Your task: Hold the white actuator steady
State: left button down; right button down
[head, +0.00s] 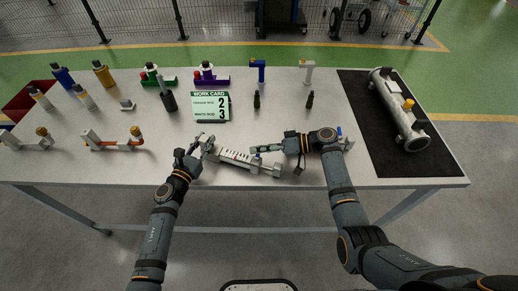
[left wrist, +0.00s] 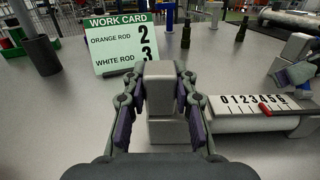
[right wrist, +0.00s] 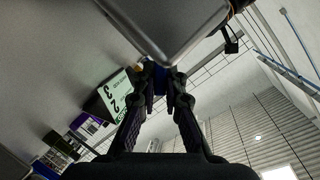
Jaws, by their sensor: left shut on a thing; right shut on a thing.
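The white actuator (head: 243,161) lies across the front middle of the table. Its printed scale and red pointer (left wrist: 265,108) show in the left wrist view. My left gripper (head: 203,150) is shut on the upright block (left wrist: 159,75) at the actuator's left end, with one finger on each side. My right gripper (head: 259,149) points left just behind the actuator's body. In the right wrist view it is shut on a small blue thing (right wrist: 159,83); what that is cannot be told. A large grey surface close to that camera hides part of the view.
The work card (head: 210,106) stands behind the actuator, reading orange rod 2, white rod 3. A grey cylinder (head: 398,108) lies on a black mat (head: 364,128) at the right. Several rods and fittings stand at the left and back. The table's front strip is clear.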

jog(key=c, duration=1.4)
grip_release()
jog(key=shift+d, duration=0.15)
jog(key=w+v, duration=0.1)
jog(key=v, duration=1)
jog(key=shift+s+d+r, duration=0.2)
jog(key=shift+s+d, duration=0.15)
jog(key=shift+s, duration=0.1)
